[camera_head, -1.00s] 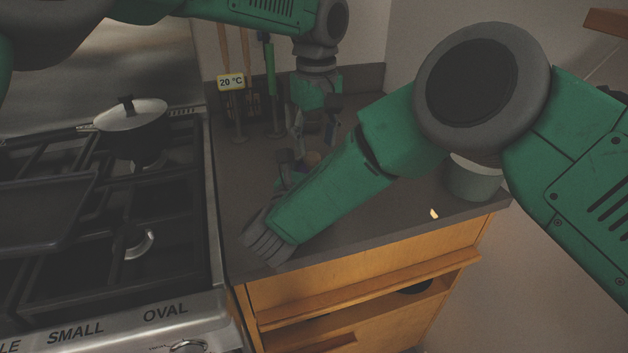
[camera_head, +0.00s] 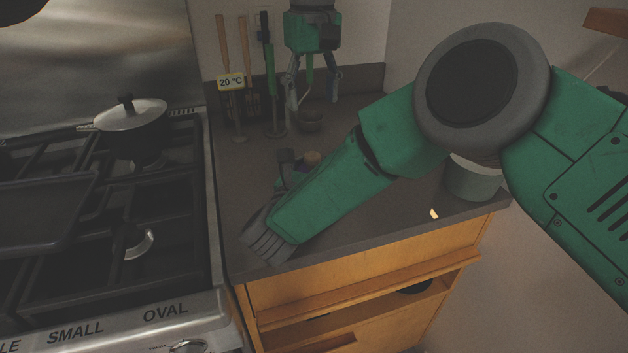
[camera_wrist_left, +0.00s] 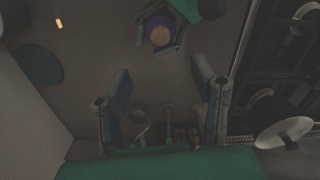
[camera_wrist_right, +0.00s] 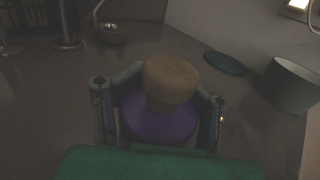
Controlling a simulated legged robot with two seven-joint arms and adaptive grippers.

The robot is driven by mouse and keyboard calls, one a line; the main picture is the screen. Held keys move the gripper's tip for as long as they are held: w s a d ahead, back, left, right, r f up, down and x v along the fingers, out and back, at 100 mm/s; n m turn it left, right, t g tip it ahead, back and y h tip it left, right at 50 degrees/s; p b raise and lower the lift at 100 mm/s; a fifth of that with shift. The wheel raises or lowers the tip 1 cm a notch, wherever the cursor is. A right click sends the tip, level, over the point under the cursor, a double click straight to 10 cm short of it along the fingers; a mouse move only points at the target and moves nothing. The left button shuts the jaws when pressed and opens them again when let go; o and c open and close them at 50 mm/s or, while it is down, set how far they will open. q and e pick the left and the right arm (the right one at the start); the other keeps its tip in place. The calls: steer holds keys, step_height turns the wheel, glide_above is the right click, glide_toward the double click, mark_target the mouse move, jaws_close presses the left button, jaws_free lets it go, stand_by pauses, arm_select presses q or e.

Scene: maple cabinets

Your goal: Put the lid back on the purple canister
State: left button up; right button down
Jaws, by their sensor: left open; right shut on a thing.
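The purple canister (camera_wrist_right: 160,122) stands on the counter, held between the fingers of my right gripper (camera_wrist_right: 157,98). A tan, knob-like lid (camera_wrist_right: 171,78) is on top of it; whether it is fully seated I cannot tell. In the head view the tan lid (camera_head: 312,158) shows just past my right forearm, which hides most of the canister. In the left wrist view the lid (camera_wrist_left: 160,36) is seen from above, ringed by purple. My left gripper (camera_head: 312,95) is open and empty, above the back of the counter, apart from the canister.
A dark green disc (camera_wrist_right: 223,63) lies on the counter beside a grey pot (camera_head: 475,182). The stove with a lidded pan (camera_head: 132,115) is at the left.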

mark_target(312, 154)
arm_select(q)
steer(key=shift+f, duration=0.15)
step_height(312, 154, down, 12)
steer(key=shift+r, duration=0.1)
stand_by(0.4)
jaws_close()
steer(key=m, duration=0.4)
steer(key=shift+m, duration=0.3)
steer(key=m, duration=0.8)
steer(key=shift+m, duration=0.4)
steer(key=m, duration=0.6)
jaws_free()
